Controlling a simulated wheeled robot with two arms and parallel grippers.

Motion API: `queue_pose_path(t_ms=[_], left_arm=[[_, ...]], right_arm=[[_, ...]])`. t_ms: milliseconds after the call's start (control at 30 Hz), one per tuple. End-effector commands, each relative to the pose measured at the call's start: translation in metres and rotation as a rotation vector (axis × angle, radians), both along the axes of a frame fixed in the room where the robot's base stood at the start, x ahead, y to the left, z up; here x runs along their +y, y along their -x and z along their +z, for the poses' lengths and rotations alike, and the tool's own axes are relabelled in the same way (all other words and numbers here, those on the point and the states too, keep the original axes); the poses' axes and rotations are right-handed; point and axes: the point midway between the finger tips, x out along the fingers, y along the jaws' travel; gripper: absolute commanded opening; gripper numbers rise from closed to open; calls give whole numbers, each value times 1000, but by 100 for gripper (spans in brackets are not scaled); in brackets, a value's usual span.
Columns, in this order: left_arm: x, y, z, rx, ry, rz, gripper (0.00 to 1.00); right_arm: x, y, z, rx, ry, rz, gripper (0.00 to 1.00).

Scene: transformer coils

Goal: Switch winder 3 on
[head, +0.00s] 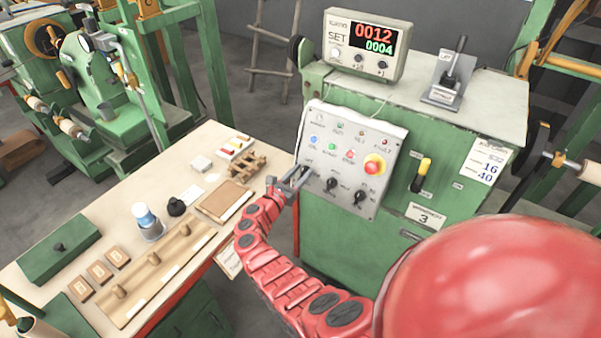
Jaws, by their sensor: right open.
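Winder 3 is the green machine (330,225) on the right, with a "3" label (427,217) on its front. A yellow-handled lever (422,170) stands on its front with the handle up; its small labels are too small to read. My left gripper is not in view.
Other green machines stand behind.

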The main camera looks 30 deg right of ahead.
Motion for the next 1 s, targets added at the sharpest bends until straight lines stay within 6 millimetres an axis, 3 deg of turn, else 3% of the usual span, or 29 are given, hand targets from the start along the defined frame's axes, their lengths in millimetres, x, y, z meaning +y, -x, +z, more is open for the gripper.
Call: queue_pose_path(t_ms=[233,467,767,1000], left_arm=[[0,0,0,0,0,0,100],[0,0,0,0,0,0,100],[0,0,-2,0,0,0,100],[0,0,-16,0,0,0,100]], right_arm=[[0,0,0,0,0,0,42],[0,0,0,0,0,1,1],[0,0,-1,-11,-3,-3,0],[1,-1,-3,-89,-36,-35,0]])
